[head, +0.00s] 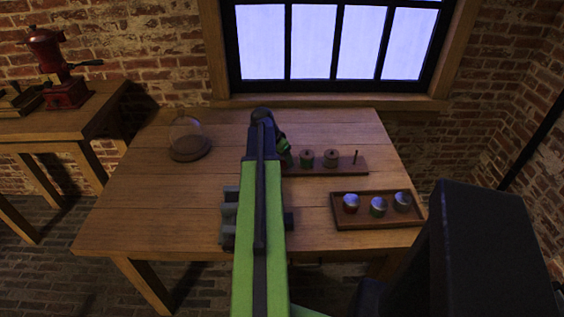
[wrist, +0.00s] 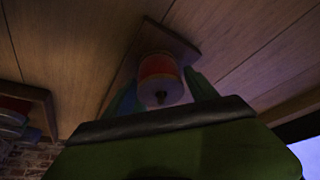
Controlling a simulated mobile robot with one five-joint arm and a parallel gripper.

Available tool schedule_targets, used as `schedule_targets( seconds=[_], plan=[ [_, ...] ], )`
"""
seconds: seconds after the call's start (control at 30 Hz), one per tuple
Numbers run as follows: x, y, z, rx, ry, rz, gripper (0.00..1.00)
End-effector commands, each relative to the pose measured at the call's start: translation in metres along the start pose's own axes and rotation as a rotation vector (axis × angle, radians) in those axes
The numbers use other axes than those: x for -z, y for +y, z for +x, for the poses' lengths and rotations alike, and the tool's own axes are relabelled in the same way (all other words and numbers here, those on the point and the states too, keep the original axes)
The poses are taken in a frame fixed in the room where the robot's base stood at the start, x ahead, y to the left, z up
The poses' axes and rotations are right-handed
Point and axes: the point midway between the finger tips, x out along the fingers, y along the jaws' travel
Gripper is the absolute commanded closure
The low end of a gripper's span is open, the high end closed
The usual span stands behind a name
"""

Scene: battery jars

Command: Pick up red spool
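The red spool (wrist: 158,67) shows in the wrist view, with a red band, a pale end face and a dark peg or hole at its centre. It is by the end of the wooden rack (wrist: 180,40). My gripper (wrist: 161,80) has one green finger on each side of the spool, very close to it. I cannot tell whether the fingers touch it. In the head view my gripper (head: 284,148) is at the left end of the rack (head: 345,168), and my arm hides the red spool there.
Two more spools, one greenish (head: 306,159) and one brown (head: 331,158), stand on the rack, with a bare peg (head: 354,157) to their right. A tray (head: 376,224) of jars is front right. A glass dome (head: 188,138) stands left. The table's left front is clear.

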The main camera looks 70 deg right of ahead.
Motion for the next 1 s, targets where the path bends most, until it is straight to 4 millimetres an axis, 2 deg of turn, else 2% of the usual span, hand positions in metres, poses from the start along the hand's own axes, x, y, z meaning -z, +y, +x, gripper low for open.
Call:
schedule_targets(
  seconds=[0.07,0.43,0.77,0.87,1.0],
  plan=[
    [0.000,0.000,0.000,0.000,0.000,0.000,0.45],
    [0.000,0.000,0.000,0.000,0.000,0.000,0.94],
    [0.003,0.001,-0.006,0.000,0.000,0.001,0.94],
    [0.008,0.001,-0.018,-0.001,0.000,0.001,0.94],
    [0.019,0.001,-0.044,-0.001,0.000,0.001,0.94]
  ],
)
